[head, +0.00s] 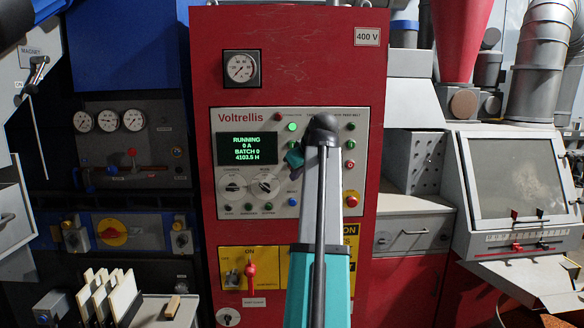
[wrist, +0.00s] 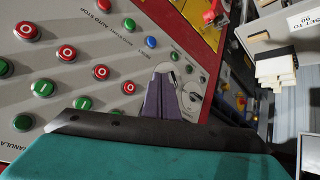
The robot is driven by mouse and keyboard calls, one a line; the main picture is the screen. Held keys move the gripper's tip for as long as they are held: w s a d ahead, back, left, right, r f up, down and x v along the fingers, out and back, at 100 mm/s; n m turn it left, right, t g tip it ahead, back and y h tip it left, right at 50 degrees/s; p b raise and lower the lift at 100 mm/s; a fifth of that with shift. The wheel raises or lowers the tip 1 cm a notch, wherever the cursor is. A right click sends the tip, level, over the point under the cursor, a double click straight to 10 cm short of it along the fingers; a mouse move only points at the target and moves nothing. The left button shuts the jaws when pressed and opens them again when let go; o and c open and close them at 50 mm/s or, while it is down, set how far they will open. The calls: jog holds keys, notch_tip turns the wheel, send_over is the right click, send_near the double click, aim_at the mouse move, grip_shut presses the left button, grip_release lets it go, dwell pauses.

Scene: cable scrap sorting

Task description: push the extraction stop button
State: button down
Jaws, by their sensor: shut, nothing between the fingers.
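The red Voltrellis cabinet carries a grey control panel (head: 225,120) with red and green buttons. In the wrist view, several red buttons marked with a white ring show, among them one (wrist: 67,53), another (wrist: 101,72) and a third (wrist: 129,87). Green buttons sit beside them, such as one (wrist: 82,103). I cannot read which one is extraction stop. My gripper (wrist: 165,72) is shut and empty, its fingers in front of the panel beside the buttons; contact cannot be told. In the head view my arm hides the panel's middle and most of the gripper.
The screen (head: 247,148) reads RUNNING. A red emergency stop (head: 352,199) sits at the panel's lower right. Below are a yellow plate with a red lever (head: 250,272) and, at lower left, a rack of white cards (head: 105,295). A windowed cabinet (head: 515,180) stands right.

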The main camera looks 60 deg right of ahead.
jog(key=w+d+b, duration=0.1)
jog(key=w+d, duration=0.4)
jog(key=d, duration=0.2)
dwell(0.6)
jog(key=shift+w+d, duration=0.45)
jog(key=shift+d, duration=0.25)
dwell(3.2)
jog(key=shift+s+a, duration=0.5)
jog(key=shift+a, duration=0.2)
dwell(0.5)
jog(key=s+a, duration=0.1)
jog(key=a, duration=0.1)
jog(key=s+a+p, duration=0.1)
jog(key=s+a, duration=0.1)
dwell(0.6)
dwell(0.6)
